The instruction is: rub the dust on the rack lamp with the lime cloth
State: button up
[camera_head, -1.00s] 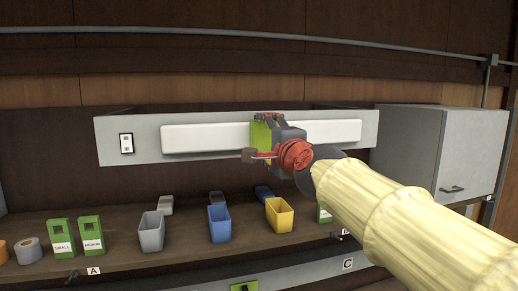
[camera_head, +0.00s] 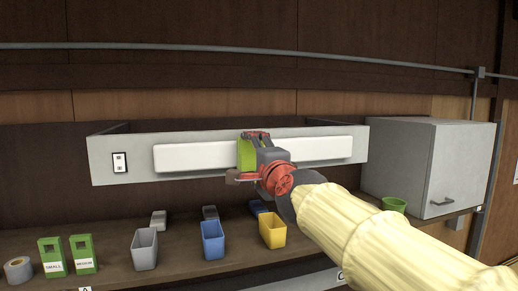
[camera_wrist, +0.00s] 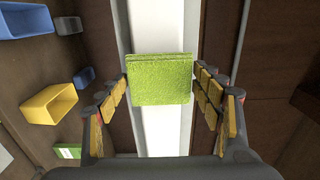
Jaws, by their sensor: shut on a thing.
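The rack lamp (camera_head: 200,156) is a long white bar on the front of a grey rack panel; it also runs top to bottom in the wrist view (camera_wrist: 165,130). My gripper (camera_head: 256,157) is in front of the lamp near its middle. It is shut on the lime cloth (camera_head: 246,153), a folded green pad between the two fingers in the wrist view (camera_wrist: 160,80). The cloth overlaps the lamp's face in both views; whether it touches cannot be told. The cloth and gripper hide part of the lamp. I cannot make out dust on the visible lamp face.
A switch plate (camera_head: 120,162) sits left of the lamp. Below, the shelf (camera_head: 110,262) carries a grey bin (camera_head: 144,250), blue bin (camera_head: 213,242), yellow bin (camera_head: 272,232) and green boxes (camera_head: 52,257). A grey cabinet (camera_head: 430,165) and green cup (camera_head: 395,204) are at right.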

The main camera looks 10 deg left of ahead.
jog(key=shift+s+a+p, duration=0.2)
jog(key=shift+a+p, duration=0.25)
jog(key=shift+p, duration=0.05)
jog(key=shift+a+f, duration=0.1)
jog(key=shift+f, duration=0.05)
jog(key=shift+s, duration=0.2)
jog(key=shift+s, duration=0.25)
jog(key=v, duration=0.3)
jog(key=shift+w, duration=0.1)
jog(key=shift+v, duration=1.2)
jog(key=shift+w, duration=0.15)
